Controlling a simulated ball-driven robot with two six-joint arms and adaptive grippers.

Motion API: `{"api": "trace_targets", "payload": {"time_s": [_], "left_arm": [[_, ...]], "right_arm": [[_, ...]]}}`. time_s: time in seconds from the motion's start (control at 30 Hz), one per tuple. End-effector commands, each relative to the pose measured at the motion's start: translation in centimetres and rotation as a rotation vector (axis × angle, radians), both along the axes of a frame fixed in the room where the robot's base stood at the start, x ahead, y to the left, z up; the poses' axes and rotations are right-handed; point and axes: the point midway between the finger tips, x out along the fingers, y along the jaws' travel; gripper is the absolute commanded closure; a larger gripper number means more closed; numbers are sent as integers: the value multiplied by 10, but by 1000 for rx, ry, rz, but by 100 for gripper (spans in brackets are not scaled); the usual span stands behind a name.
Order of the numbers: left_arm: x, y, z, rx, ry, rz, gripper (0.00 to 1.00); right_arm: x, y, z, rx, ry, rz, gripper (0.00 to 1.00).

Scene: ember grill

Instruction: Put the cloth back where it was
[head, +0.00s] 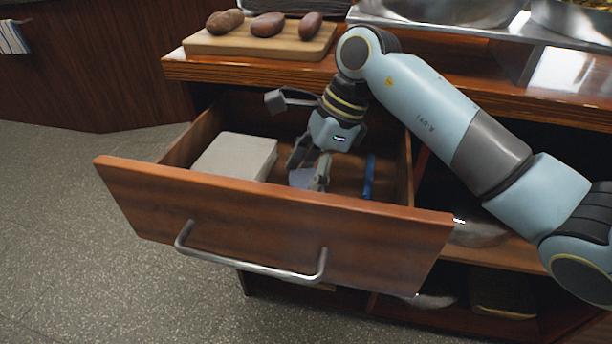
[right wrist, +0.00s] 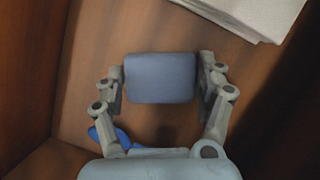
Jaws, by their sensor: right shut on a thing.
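My right gripper (head: 308,170) reaches down into the open drawer (head: 270,225). It is shut on a small blue-grey folded piece that looks like the cloth (head: 301,179). In the right wrist view the cloth (right wrist: 160,78) spans the space between the two fingers (right wrist: 165,85), over the brown drawer floor. Whether it touches the floor I cannot tell. In the head view the fingers and the drawer front partly hide it. My left gripper is not in view.
A white stack or block (head: 236,156) lies in the drawer's left part. A blue object (head: 369,178) lies to the right of the gripper. The drawer walls stand close around. Above, a cutting board (head: 262,42) holds sausages and a potato-like item on the counter.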

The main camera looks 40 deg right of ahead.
Motion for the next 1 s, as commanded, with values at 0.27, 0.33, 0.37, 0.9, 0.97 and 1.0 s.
{"api": "trace_targets", "payload": {"time_s": [0.27, 0.33, 0.37, 0.9, 0.97, 1.0], "left_arm": [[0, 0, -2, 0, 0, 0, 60], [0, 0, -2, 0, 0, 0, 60], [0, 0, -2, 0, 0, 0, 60], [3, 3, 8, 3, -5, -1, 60], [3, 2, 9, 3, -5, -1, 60], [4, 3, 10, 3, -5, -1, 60]], "right_arm": [[0, 0, -2, 0, 0, 0, 4], [0, 0, -2, 0, 0, 0, 4], [0, 0, -2, 0, 0, 0, 4], [-8, -19, 50, -4, -2, 2, 4], [-9, -22, 57, -5, -3, 0, 4], [-10, -24, 62, -3, -2, 1, 4]]}}
